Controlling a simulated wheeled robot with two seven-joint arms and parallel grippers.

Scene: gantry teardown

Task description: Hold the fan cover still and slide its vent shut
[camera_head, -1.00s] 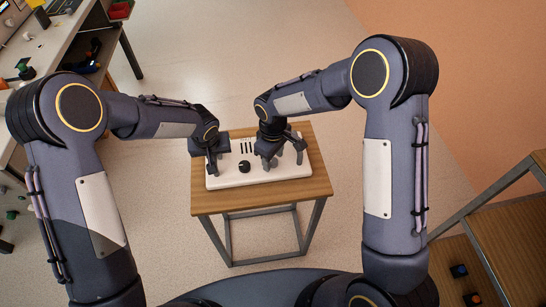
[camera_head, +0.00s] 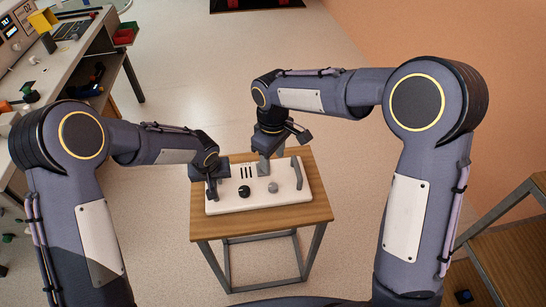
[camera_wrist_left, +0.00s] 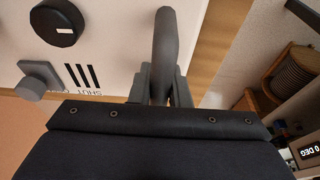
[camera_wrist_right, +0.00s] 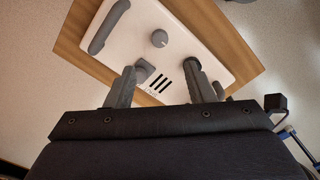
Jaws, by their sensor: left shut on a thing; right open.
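The fan cover (camera_head: 225,204), a white panel, lies on a small wooden table. My left gripper (camera_wrist_left: 166,88) is shut on the upright grey handle (camera_wrist_left: 165,45) at its left end. In the left wrist view, a grey vent slider (camera_wrist_left: 40,72) sits beside three uncovered dark slots (camera_wrist_left: 83,75), with the word SHUT printed by them. My right gripper (camera_wrist_right: 162,78) is open above the back of the cover. In its wrist view the slider (camera_wrist_right: 146,68) shows between the fingers, closer to the left one. I cannot tell whether they touch.
The cover also carries a black knob (camera_head: 244,191), a grey knob (camera_head: 273,187) and a right handle (camera_head: 297,173). The table (camera_head: 285,218) has a bare front strip. A workbench (camera_head: 70,75) stands at the left and a wooden step (camera_head: 510,250) at the right. Open floor surrounds the table.

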